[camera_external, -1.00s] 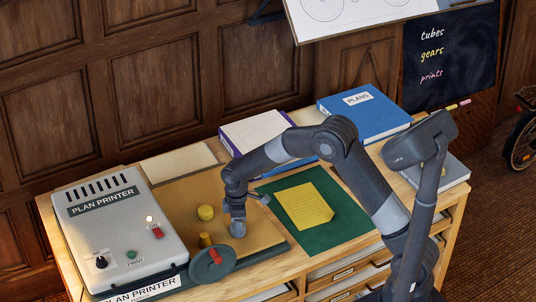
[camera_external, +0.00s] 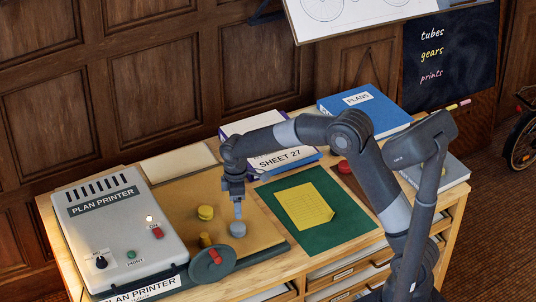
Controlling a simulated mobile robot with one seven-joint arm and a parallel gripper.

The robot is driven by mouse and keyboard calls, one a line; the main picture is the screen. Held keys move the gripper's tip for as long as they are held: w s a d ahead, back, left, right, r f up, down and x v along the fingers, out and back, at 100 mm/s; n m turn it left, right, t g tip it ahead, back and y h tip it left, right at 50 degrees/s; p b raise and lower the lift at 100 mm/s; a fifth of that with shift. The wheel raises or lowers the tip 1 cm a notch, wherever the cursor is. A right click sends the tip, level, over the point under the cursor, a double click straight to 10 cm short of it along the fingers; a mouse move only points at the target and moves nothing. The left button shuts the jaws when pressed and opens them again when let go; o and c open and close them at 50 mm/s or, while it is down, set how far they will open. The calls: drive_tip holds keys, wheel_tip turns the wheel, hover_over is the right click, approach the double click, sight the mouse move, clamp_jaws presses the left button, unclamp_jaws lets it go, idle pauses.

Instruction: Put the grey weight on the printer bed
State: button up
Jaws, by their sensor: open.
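The grey weight (camera_external: 238,229) is a small round disc on the tan printer bed (camera_external: 260,238), near the bed's front right part. My gripper (camera_external: 238,210) is just above the weight, pointing down, with its jaws open. The fingers look narrow from this side, and a small gap seems to lie between them and the weight. The printer bed belongs to the grey plan printer (camera_external: 130,225) on its left.
A dark wheel with a red handle (camera_external: 213,262) is at the bed's front edge. A green mat (camera_external: 335,230) with a yellow sheet (camera_external: 304,205) lies to the right. Behind are a "SHEET 27" box (camera_external: 285,160) and a blue plans binder (camera_external: 365,112). A red piece (camera_external: 344,167) lies on a brown board.

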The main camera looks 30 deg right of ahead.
drive_tip(key=s+d+r+m+t, duration=0.1)
drive_tip(key=s+d+r+m, duration=0.3)
drive_tip(key=d+r, duration=0.5)
drive_tip(key=s+d+r+m+t, duration=0.2)
drive_tip(key=s+d+r, duration=0.4)
drive_tip(key=d+r, duration=0.25)
drive_tip(key=s+d+m+t, duration=0.1)
drive_tip(key=s+d+m, duration=0.2)
drive_tip(key=s+d, duration=0.3)
drive_tip(key=s+d+m+t, duration=0.1)
drive_tip(key=s+d+m, duration=0.3)
drive_tip(key=s, duration=0.8)
drive_tip(key=shift+d+m+t, duration=0.3)
drive_tip(key=shift+d, duration=0.7)
drive_tip(key=shift+o, duration=0.2)
drive_tip(key=shift+s+r, duration=0.1)
